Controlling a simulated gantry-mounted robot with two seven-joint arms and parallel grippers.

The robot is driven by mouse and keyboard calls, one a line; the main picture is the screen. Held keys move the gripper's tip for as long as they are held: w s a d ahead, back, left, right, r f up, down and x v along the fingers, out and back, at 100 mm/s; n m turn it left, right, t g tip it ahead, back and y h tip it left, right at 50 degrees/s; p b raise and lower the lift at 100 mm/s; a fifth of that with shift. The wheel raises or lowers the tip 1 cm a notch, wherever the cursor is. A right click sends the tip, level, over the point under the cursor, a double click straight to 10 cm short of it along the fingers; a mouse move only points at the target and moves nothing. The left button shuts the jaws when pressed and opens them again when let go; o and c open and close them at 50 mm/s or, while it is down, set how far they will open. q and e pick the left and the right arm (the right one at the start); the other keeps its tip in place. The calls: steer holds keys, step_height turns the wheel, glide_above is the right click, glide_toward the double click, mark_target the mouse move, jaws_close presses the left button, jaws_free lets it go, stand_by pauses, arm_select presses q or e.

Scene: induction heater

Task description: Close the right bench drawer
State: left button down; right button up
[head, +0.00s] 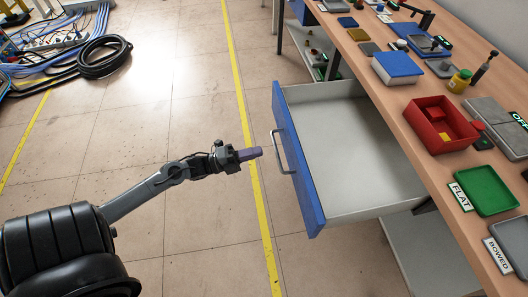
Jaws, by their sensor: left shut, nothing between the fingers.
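The bench drawer (345,152) stands pulled out from under the wooden workbench (400,107) in the head view. It has a blue front (296,165), white walls and an empty floor. A grey bar handle (282,152) is on its front and faces left. My left gripper (258,152) is shut and empty, just left of the handle. It points at the drawer front, and a small gap shows between its tip and the handle. My right gripper is not in view.
The bench top holds a red bin (437,125), a green tray (487,190), a blue-lidded box (398,67) and small tools. A lower shelf (425,255) shows under the drawer. Cables and a black hose coil (104,57) lie at upper left. The floor left of the drawer is clear.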

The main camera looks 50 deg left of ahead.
arm_select(q)
steer(key=shift+b+x, duration=0.55)
steer(key=shift+x, duration=1.2)
